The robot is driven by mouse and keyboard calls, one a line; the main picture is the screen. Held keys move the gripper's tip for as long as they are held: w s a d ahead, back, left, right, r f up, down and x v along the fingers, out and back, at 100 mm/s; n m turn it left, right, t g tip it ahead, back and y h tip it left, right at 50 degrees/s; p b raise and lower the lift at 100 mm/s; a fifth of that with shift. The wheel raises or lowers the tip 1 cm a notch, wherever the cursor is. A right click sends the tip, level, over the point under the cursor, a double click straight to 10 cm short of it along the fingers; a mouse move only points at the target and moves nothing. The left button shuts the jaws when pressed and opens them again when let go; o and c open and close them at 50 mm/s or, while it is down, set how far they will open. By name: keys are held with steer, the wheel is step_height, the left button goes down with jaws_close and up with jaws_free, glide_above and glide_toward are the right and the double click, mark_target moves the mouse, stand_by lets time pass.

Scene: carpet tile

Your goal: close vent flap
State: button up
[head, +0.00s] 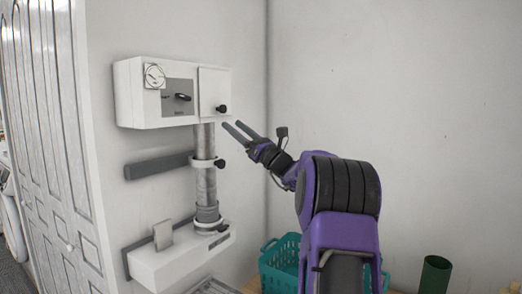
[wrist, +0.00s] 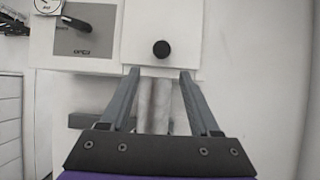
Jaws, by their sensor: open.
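A white wall box (head: 145,112) carries a pale square panel with a black knob near its lower edge, which looks like the vent flap (head: 211,84). The flap also shows in the wrist view (wrist: 150,25). Its black knob (head: 222,109) appears in the wrist view (wrist: 161,49) just beyond and between my fingertips. I cannot tell how far the flap stands from the box face. My gripper (head: 232,124) is open and empty, just below and right of the knob in the head view. In the wrist view my gripper (wrist: 160,71) has its two fingers spread, apart from the knob.
A dial (head: 154,76) and a grey plate with a black handle (head: 182,97) sit left of the flap. A grey ribbed pipe (head: 206,180) runs down to a lower white box (head: 180,262). A teal basket (head: 280,265) and green bin (head: 435,274) stand low right.

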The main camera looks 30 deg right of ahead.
steer(key=v, duration=1.1)
steer(key=shift+s+d+f, duration=0.2)
steer(key=shift+s, duration=0.1)
